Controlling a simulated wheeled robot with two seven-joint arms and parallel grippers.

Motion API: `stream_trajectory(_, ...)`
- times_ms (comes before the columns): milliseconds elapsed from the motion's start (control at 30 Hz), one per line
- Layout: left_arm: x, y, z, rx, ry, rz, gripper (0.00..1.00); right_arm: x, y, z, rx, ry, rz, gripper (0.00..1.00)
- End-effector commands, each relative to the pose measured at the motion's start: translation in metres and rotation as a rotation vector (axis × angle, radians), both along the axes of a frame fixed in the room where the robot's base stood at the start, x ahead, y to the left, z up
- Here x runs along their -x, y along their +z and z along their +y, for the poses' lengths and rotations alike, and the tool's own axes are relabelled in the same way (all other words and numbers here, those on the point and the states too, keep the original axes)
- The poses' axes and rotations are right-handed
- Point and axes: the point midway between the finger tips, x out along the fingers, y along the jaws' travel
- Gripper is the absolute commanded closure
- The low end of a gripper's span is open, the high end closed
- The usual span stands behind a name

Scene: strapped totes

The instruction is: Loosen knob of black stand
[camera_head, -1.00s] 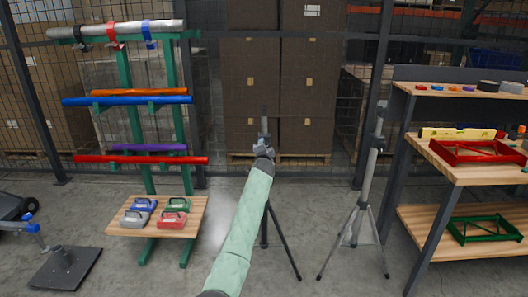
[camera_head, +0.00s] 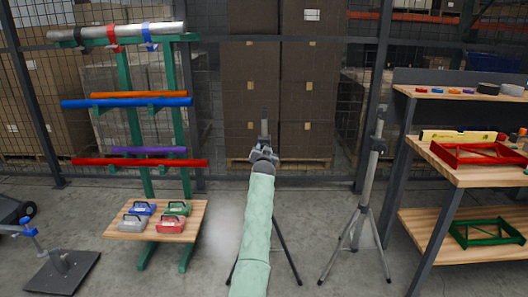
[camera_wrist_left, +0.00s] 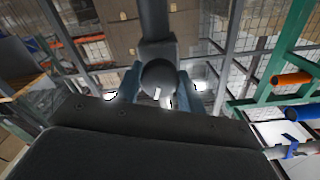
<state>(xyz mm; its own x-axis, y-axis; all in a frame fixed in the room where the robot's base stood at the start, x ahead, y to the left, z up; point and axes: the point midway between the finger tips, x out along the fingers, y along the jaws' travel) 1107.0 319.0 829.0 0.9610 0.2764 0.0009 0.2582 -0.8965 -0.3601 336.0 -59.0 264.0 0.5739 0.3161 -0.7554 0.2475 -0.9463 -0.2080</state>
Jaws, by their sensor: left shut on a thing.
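The black stand (camera_head: 285,247) is a tripod in the middle of the head view. Its thin pole shows above my gripper, and its legs are partly hidden behind my arm. My left gripper (camera_head: 263,151) is at the stand's pole. In the left wrist view, the round dark knob (camera_wrist_left: 158,77) sits between the two blue-grey fingers of my left gripper (camera_wrist_left: 158,92), below a black collar on the pole (camera_wrist_left: 154,25). The fingers are shut on the knob. My right gripper is not in view.
A grey tripod stand (camera_head: 359,200) is to the right, near a wooden workbench (camera_head: 460,172) with a red frame (camera_head: 478,154). At left, a green rack (camera_head: 134,110) holds coloured tubes above a wooden platform (camera_head: 195,220) with several cases. Stacked boxes (camera_head: 305,90) are behind a mesh fence.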

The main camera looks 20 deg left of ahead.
Motion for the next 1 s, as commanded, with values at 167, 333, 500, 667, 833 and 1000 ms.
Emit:
stream_trajectory(167, 0.0003, -0.0041, -0.0004, 0.042, 0.0, -0.006, 0.84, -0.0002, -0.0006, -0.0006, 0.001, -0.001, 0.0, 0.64)
stream_trajectory(333, 0.0004, -0.0042, -0.0002, 0.053, 0.0, -0.01, 0.84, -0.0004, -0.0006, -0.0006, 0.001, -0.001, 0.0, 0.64)
stream_trajectory(500, 0.0004, -0.0043, -0.0002, 0.055, 0.0, -0.009, 0.84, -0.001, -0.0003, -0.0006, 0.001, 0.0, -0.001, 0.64)
stream_trajectory(667, 0.0004, -0.0044, -0.0002, 0.054, 0.0, -0.009, 0.59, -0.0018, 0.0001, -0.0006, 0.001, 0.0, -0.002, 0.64)
stream_trajectory(833, 0.0003, -0.003, -0.0002, 0.053, 0.0, -0.011, 0.39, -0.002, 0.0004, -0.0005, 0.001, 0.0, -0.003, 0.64)
stream_trajectory(1000, 0.0002, -0.0017, -0.0001, 0.053, 0.0, -0.013, 0.39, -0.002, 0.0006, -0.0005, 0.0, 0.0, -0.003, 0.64)
